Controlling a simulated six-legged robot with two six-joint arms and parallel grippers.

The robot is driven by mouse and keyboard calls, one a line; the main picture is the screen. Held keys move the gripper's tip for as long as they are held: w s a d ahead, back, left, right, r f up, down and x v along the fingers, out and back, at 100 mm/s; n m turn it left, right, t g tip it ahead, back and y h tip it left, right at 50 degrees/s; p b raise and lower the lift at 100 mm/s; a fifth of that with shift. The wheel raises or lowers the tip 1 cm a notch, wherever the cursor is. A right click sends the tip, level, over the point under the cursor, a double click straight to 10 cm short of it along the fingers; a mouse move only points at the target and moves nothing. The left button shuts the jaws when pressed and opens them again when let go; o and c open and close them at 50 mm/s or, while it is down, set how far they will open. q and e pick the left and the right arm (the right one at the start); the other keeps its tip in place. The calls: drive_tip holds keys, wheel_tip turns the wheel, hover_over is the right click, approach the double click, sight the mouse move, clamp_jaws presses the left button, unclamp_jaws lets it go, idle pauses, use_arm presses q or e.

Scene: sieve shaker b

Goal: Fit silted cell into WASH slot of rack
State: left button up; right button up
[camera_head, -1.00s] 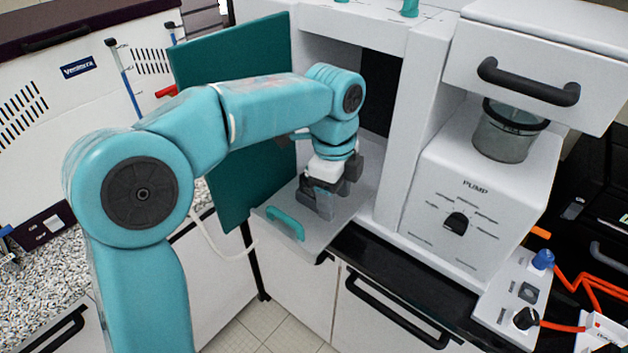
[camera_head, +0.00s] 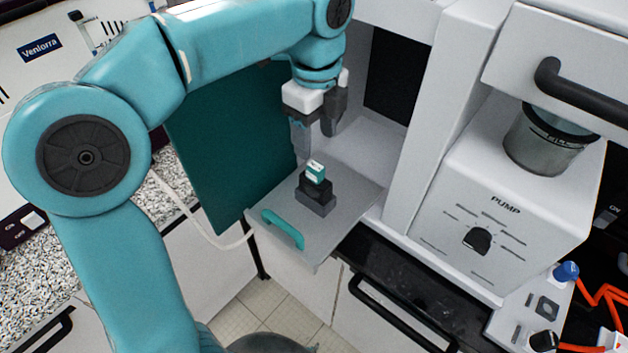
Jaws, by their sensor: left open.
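A small teal block with a white top (camera_head: 316,171), which may be the cell, sits upright in a dark stepped holder (camera_head: 317,194). The holder stands on a grey pulled-out tray (camera_head: 350,205) with a teal handle (camera_head: 283,229). I cannot tell whether the block is silted. My left gripper (camera_head: 317,141) is open and empty, just above and behind the block, fingers pointing down and apart from it. No rack or WASH label can be made out. My right gripper is not in view.
A teal door (camera_head: 230,150) stands open left of the tray. The white pump unit (camera_head: 490,215) with a knob and a clear vessel (camera_head: 545,145) stands at the right. A black-handled drawer (camera_head: 400,310) lies below. The tray is clear around the holder.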

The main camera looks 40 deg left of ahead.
sight(316, 183)
use_arm(q)
drive_tip(key=f, duration=0.4)
drive_tip(key=d+f, duration=0.1)
drive_tip(key=f, duration=0.2)
drive_tip(key=shift+s+f, duration=0.1)
drive_tip(key=shift+s, duration=0.2)
drive_tip(key=f, duration=0.4)
drive_tip(key=a+f, duration=0.1)
drive_tip(key=f, duration=0.1)
drive_tip(key=shift+w+p, duration=0.3)
drive_tip(key=shift+w+a+f, duration=0.15)
drive_tip(key=shift+f, duration=0.1)
drive_tip(key=shift+r, duration=0.1)
drive_tip(key=c, duration=0.4)
clamp_jaws()
